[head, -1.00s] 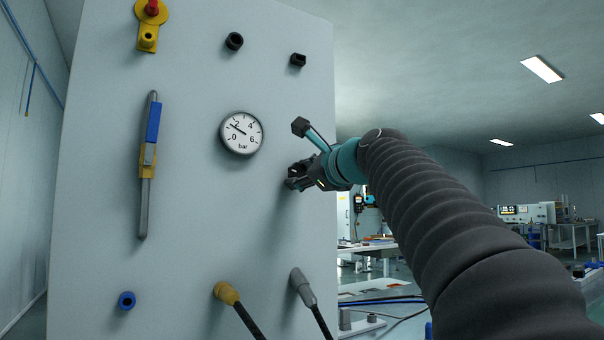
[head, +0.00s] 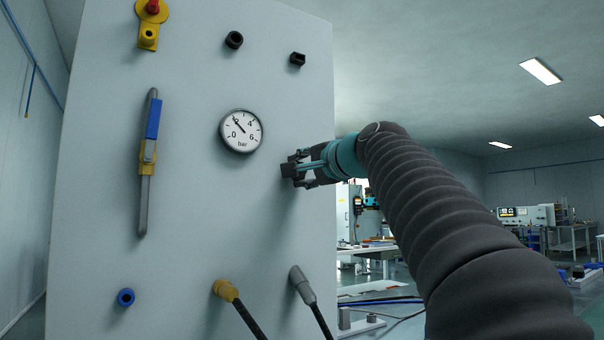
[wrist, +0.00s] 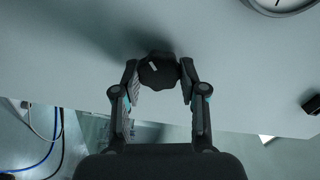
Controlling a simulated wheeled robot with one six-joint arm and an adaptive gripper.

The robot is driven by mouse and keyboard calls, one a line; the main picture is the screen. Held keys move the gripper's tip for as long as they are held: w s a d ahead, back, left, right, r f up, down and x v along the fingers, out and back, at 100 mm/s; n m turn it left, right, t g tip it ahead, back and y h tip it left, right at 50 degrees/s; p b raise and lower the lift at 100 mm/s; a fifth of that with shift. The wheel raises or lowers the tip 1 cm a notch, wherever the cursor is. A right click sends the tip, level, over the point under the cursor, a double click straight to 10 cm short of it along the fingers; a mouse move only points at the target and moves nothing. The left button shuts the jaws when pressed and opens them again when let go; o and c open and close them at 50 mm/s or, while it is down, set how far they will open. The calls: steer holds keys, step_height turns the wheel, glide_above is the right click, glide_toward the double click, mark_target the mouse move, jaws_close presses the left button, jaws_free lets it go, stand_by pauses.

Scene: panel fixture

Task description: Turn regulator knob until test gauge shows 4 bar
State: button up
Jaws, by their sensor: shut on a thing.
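The regulator knob (wrist: 157,72) is a dark, lobed knob with a white mark, on the panel in the wrist view. My gripper (wrist: 159,80) is shut on it, one finger on each side. In the head view my gripper (head: 290,169) is at the panel's right part and mostly hides the knob. The test gauge (head: 241,131) is a round white dial marked 0, 2, 4, 6 bar, left of and above my gripper. Its needle points up and left, at about the 2. Part of the gauge's rim also shows at the top right of the wrist view (wrist: 283,10).
The pale panel (head: 190,200) also bears a blue-handled lever (head: 152,125), a red and yellow switch (head: 148,25), two black fittings above the gauge (head: 234,40), a blue port (head: 126,298) and two cable plugs (head: 226,290) below. Free room lies right of the panel.

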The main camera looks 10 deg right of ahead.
steer(key=n+b, duration=0.1)
steer(key=n, duration=0.5)
steer(key=n+b, duration=0.1)
steer(key=n, duration=0.5)
steer(key=n+b, duration=0.1)
steer(key=n, duration=0.5)
steer(key=shift+s+a+r+n, duration=0.1)
steer(key=shift+a+r+n, duration=0.05)
steer(key=shift+a+n, duration=0.15)
stand_by(0.4)
steer(key=o, duration=1.1)
steer(key=shift+o, duration=0.2)
steer(key=v, duration=1.2)
